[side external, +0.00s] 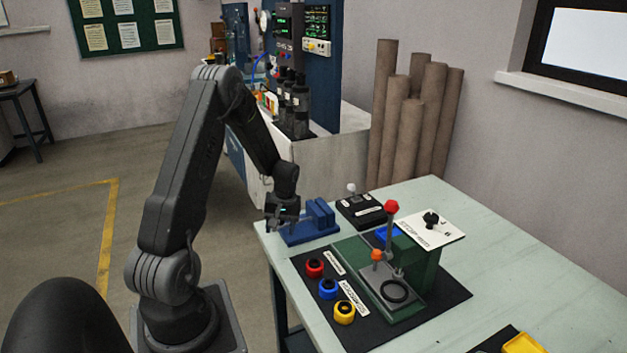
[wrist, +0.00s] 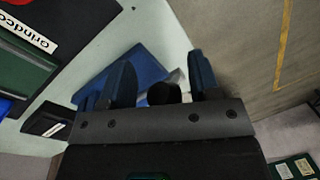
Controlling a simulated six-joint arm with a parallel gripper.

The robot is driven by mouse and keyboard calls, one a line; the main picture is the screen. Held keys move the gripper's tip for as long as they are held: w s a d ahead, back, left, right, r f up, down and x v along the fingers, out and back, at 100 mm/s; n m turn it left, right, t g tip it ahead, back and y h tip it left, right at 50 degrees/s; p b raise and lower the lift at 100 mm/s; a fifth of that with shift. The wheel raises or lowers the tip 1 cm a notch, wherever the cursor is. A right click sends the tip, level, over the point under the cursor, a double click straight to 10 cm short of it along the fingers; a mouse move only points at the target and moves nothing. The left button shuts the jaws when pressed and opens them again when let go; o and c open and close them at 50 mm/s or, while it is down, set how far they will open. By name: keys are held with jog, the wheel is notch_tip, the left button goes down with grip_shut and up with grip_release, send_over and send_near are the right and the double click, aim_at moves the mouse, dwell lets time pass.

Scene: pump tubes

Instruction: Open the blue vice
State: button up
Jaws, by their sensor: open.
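My gripper (side external: 281,223) is at the vice's left end, close to the table edge, pointing down. In the wrist view my gripper (wrist: 160,64) has its two fingers apart. A dark round knob (wrist: 163,94) shows between the fingers, with a grey metal piece (wrist: 178,76) beside it. I cannot tell whether the fingers touch the vice or knob.
A black box with a light knob (side external: 360,211) stands just behind the vice. A green fixture with a red-topped lever (side external: 391,207) stands to the right. Red, blue and yellow rings (side external: 328,289) lie on a black mat. Open floor lies left of the table edge.

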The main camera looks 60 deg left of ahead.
notch_tip(320, 180, up, 13)
jog(key=w, duration=0.2)
jog(key=d+r+m+t, duration=0.1)
jog(key=d+r+m, duration=0.2)
jog(key=d, duration=0.6)
jog(key=d+r+m+t, duration=0.2)
jog(key=d+r+m, duration=0.1)
jog(key=d+r, duration=0.4)
jog(key=shift+d+r+y, duration=0.25)
jog(key=shift+d+y, duration=0.15)
jog(key=shift+d, duration=0.5)
jog(key=shift+c, duration=0.4)
